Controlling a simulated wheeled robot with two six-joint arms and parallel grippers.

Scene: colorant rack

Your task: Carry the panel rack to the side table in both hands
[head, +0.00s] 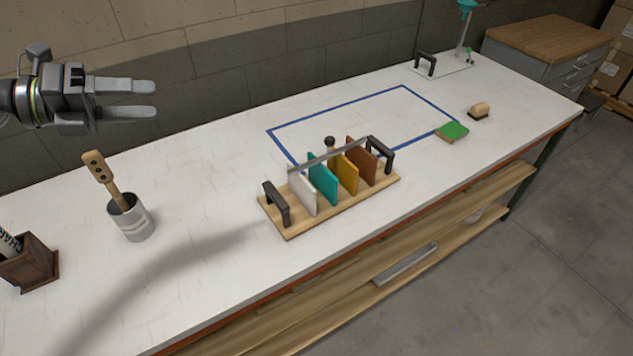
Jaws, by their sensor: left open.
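The panel rack (293,233) is a wooden base with a black handle at each end and a grey bar along the top. It stands upright on the white table (180,290) and holds a white, a teal, a yellow and a brown panel. The side table, perhaps the grey cabinet with a wooden top (548,38), is at the far right, beyond the white table's end. My left gripper (155,99) is open and empty at the upper left, well apart from the rack. My right gripper is out of view.
A blue taped rectangle (336,114) lies behind the rack. A green block (453,130), a brush (479,111) and a stand with a black handle (445,67) are to the right. A cup with a wooden tool (132,222) and a dark wooden box (30,268) are left.

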